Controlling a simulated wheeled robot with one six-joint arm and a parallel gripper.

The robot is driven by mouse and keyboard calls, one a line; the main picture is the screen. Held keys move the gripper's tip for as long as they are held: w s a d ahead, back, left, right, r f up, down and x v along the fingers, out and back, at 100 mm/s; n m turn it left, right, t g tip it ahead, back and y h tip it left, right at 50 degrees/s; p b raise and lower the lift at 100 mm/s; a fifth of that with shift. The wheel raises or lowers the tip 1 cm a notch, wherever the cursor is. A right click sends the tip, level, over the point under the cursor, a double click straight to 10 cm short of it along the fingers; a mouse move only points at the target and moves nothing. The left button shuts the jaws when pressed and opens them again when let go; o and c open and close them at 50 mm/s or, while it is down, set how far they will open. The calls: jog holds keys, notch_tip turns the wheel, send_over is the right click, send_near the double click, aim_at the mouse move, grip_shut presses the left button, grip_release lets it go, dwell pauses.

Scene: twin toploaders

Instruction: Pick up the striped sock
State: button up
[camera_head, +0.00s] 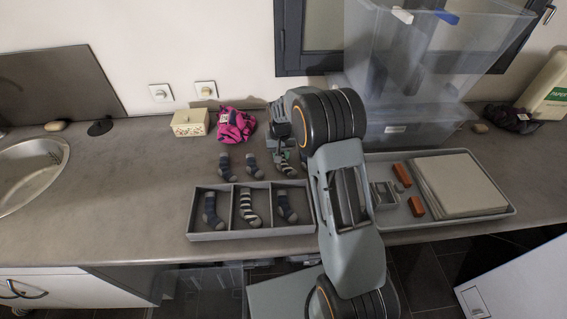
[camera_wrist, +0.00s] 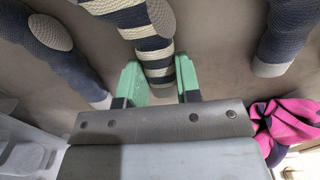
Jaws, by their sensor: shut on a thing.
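A striped sock (camera_wrist: 153,45), dark and cream banded, lies between the green fingers of my gripper (camera_wrist: 160,85) in the wrist view. The fingers are shut on it near its end. In the head view the same striped sock (camera_head: 285,167) shows on the counter behind the divided tray, partly hidden by my arm. Another striped sock (camera_head: 249,207) lies in the tray's middle compartment. I cannot tell whether the held sock is clear of the counter.
The grey divided tray (camera_head: 190,224) also holds dark socks in its left (camera_head: 211,210) and right (camera_head: 286,207) compartments. More dark socks (camera_head: 224,162) lie behind it. A pink cloth (camera_head: 236,124) and small box (camera_head: 190,122) stand farther back. A tray with boards (camera_head: 458,186) is at right.

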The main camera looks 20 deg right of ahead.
aim_at(285, 164)
jog(key=shift+r, duration=0.15)
jog(key=shift+r, duration=0.2)
notch_tip(285, 164, up, 2)
jog(key=shift+r, duration=0.1)
jog(key=s+r, duration=0.1)
jog(key=r, duration=0.1)
jog(key=s+r+b, duration=0.1)
jog(key=s+r, duration=0.2)
jog(key=shift+s+d+r+b, duration=0.2)
jog(key=shift+s+r+b, duration=0.15)
jog(key=shift+r+b, duration=0.05)
jog(key=shift+s+d+r+b, duration=0.1)
jog(key=shift+s+r+b, duration=0.2)
jog(key=shift+s+r, duration=0.85)
jog(key=shift+s+d+r+b, duration=0.1)
jog(key=shift+s+r+b, duration=0.25)
jog(key=shift+s, duration=1.6)
jog(key=shift+s+d+r+b, duration=0.1)
jog(key=shift+s+r+b, duration=0.4)
jog(key=shift+s, duration=1.05)
jog(key=shift+r, duration=0.15)
jog(key=shift+a, duration=0.1)
